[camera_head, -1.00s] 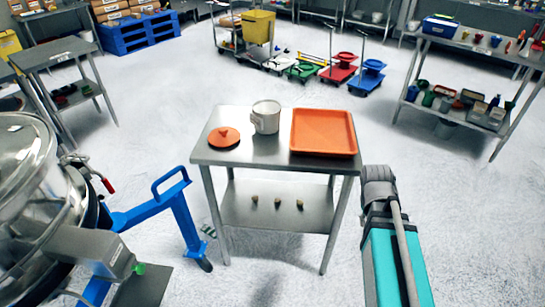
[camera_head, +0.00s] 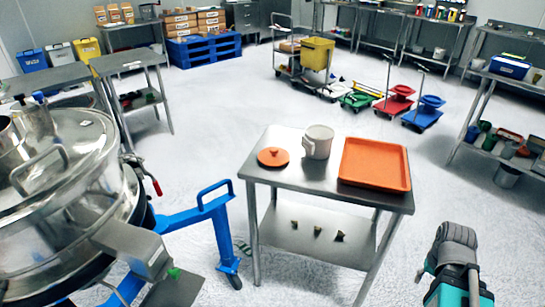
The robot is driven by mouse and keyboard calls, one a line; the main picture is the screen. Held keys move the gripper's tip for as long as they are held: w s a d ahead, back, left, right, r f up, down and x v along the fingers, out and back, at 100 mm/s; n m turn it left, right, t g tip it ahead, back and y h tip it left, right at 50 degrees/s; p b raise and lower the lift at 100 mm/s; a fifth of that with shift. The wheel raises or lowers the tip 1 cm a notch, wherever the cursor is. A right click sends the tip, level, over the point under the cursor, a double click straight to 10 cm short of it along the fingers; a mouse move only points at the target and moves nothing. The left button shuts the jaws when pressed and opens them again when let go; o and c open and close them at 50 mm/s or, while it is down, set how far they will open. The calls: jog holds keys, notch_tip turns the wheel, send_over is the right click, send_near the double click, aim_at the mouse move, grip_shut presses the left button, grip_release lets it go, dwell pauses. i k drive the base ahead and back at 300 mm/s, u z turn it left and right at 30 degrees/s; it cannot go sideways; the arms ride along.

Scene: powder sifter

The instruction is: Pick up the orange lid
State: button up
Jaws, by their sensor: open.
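The orange lid (camera_head: 273,157) is a round disc with a small knob on top. It lies flat on the left part of the small steel table (camera_head: 290,184). A white pot (camera_head: 318,142) with a handle stands upright to its right, and an orange tray (camera_head: 375,165) lies on the table's right side. Part of my grey and teal arm shows at the lower right, apart from the table. My gripper's fingers are not visible.
A large steel sifter (camera_head: 75,190) fills the left side. A blue frame (camera_head: 207,215) stands between it and the table. Several small objects lie on the lower shelf. Coloured dollies (camera_head: 395,103) stand behind the table; the floor between is clear.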

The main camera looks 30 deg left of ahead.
aim_at(270, 156)
jog(key=z, duration=0.05)
jog(key=k, duration=0.65)
jog(key=u, duration=0.05)
jog(key=i, duration=0.45)
jog(key=u, duration=0.75)
jog(key=i, duration=0.7)
jog(key=u, duration=0.5)
